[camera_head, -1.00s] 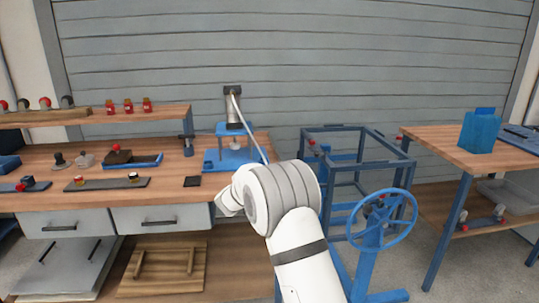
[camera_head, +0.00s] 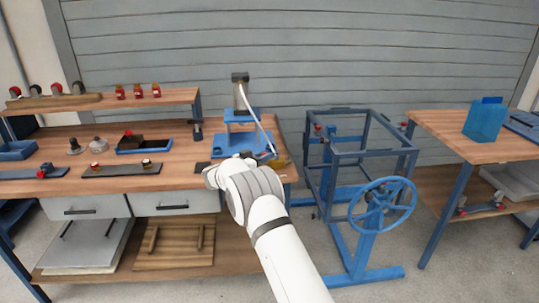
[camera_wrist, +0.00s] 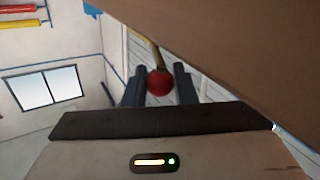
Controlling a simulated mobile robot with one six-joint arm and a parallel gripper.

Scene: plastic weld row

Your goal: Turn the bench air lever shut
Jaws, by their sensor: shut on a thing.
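The bench air lever shows in the wrist view as a red ball knob (camera_wrist: 159,83) on a thin yellowish stem. The knob sits between the two dark fingers of my gripper (camera_wrist: 160,84), which is shut on it. In the head view my white wrist is over the front right of the wooden bench (camera_head: 190,181), in front of the blue press (camera_head: 240,143). There the wrist hides my fingertips and the knob, and I cannot tell the lever's angle.
A broad brown surface (camera_wrist: 240,45) lies close beside the fingers in the wrist view. A blue frame with a handwheel (camera_head: 383,205) stands right of the bench. A second table (camera_head: 462,136) stands further right. Small fixtures and a blue tray (camera_head: 145,145) occupy the bench's left part.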

